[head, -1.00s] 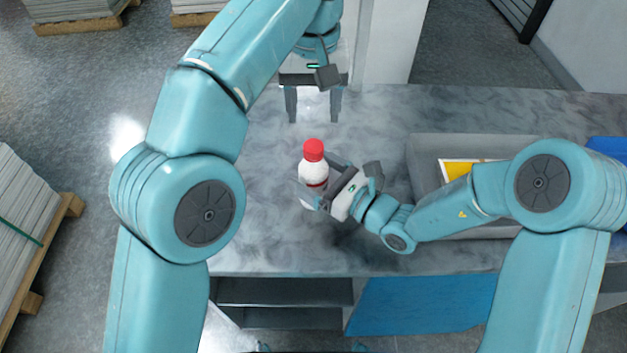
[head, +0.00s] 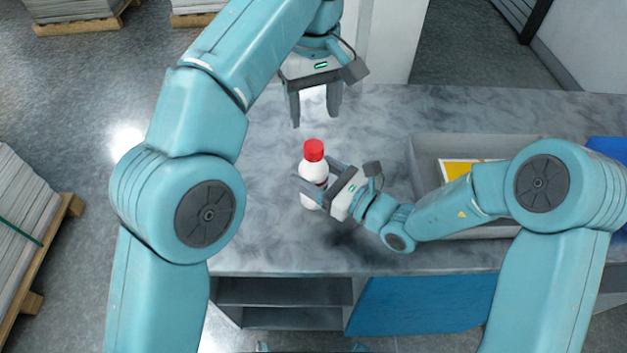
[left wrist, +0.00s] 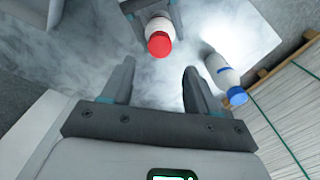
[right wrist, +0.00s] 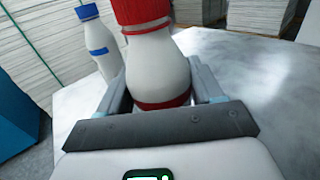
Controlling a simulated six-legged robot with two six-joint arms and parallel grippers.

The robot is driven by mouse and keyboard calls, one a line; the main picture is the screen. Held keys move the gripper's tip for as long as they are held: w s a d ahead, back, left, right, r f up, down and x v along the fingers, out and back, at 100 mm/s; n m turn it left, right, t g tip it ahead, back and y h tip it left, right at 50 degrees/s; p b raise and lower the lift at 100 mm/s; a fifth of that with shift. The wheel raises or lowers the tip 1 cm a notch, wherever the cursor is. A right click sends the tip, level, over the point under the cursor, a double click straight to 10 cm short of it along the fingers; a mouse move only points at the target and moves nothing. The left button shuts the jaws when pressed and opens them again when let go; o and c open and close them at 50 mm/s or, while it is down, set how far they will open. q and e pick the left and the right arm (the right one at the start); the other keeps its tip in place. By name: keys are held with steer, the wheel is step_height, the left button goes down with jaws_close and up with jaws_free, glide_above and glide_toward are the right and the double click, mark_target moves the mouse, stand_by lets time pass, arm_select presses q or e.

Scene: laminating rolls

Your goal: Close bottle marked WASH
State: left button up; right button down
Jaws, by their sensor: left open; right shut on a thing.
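A white bottle (head: 313,172) with a red cap (head: 313,149) stands upright on the grey marbled table. My right gripper (head: 316,180) is shut around its body from the right; the bottle fills the right wrist view (right wrist: 157,70). The red cap sits on its top; I cannot tell how tight. My left gripper (head: 315,119) is open and empty, pointing down above and behind the cap. In the left wrist view the red cap (left wrist: 158,44) shows beyond the open fingers. No WASH lettering is readable.
A second white bottle (left wrist: 219,72) with a blue cap and blue band stands nearby; my left arm seems to hide it in the head view. A grey tray (head: 425,146) with a yellow-and-white item (head: 456,170) lies at the right. Table between is clear.

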mark_target(314, 146)
stand_by(0.3)
arm_select(q)
steer(key=shift+f, duration=4)
